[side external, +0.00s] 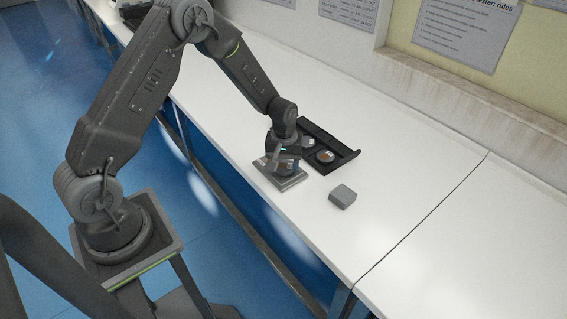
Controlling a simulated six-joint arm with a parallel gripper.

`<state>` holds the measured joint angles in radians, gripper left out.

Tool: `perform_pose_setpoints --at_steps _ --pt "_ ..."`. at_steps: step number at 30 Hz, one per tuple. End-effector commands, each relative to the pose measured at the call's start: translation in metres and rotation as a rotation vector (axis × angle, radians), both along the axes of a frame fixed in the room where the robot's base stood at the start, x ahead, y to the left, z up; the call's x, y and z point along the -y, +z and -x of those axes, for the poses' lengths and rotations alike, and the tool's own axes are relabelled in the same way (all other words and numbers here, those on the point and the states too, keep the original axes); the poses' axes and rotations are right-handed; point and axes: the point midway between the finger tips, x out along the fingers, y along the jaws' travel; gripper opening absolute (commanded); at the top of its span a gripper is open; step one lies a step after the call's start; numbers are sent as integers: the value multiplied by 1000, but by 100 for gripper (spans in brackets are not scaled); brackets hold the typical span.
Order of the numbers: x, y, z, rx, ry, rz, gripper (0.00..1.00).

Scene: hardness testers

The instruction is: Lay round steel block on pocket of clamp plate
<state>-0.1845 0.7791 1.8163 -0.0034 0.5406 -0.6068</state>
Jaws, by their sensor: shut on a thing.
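My gripper (276,164) points down just above a grey square plate, which looks like the clamp plate (293,183), near the front edge of the bench. It is shut on a shiny metal piece, which looks like the round steel block; the fingers cover most of it. The pocket of the plate is hidden under the gripper, and I cannot tell whether the block touches the plate.
A small grey block (342,196) stands to the right of the plate. The white bench (420,170) is clear farther right.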

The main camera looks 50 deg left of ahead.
Motion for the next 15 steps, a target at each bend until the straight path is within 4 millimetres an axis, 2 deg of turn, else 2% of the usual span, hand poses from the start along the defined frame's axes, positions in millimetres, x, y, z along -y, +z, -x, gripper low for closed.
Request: perform_pose_setpoints --at_steps 1,9,15 --pt "-1 -19 5 -7 -17 -2 60" --pt "-2 -20 7 -11 -15 -2 84" --pt "-2 -20 7 -11 -15 -2 84"
